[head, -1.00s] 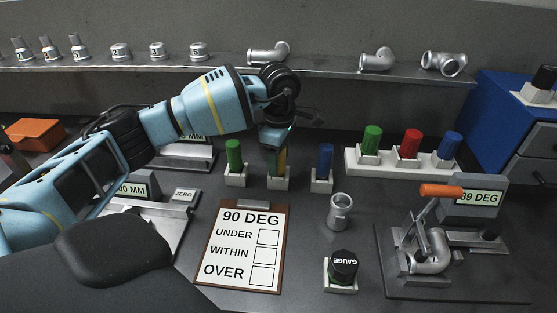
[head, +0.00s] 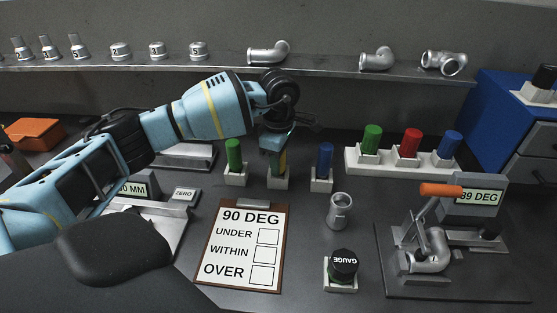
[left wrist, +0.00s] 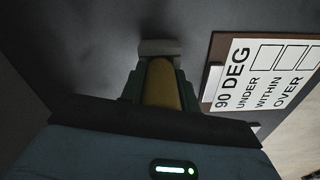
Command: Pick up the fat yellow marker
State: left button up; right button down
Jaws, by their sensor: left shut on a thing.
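The fat yellow marker (left wrist: 163,86) shows between the fingers of my left gripper (left wrist: 160,92) in the left wrist view. In the head view my left gripper (head: 277,150) is shut on it from above, and only a strip of the yellow marker (head: 283,162) shows beside the finger. The marker is upright at its white holder block (head: 278,183), between the green and blue markers. I cannot tell whether it is still seated in the block. My right gripper is not in view.
A green marker (head: 234,156) and a blue marker (head: 324,160) stand close on either side in white blocks. A clipboard (head: 240,246) lies in front. A rack (head: 386,164) with green, red and blue markers stands right. A shelf (head: 330,72) with metal fittings runs behind.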

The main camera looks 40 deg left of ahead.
pick_arm(q)
jog(key=shift+r, duration=0.1)
jog(key=shift+r, duration=0.55)
notch_tip(320, 180, up, 2)
jog(key=shift+r, duration=0.1)
jog(key=s+d, duration=0.3)
jog(key=s, duration=0.4)
jog(key=s+d+r, duration=0.1)
jog(key=s+d, duration=0.3)
jog(key=s, duration=0.3)
jog(key=shift+d+r+b, duration=0.25)
jog(key=shift+d+b, duration=0.05)
jog(key=shift+b, duration=0.1)
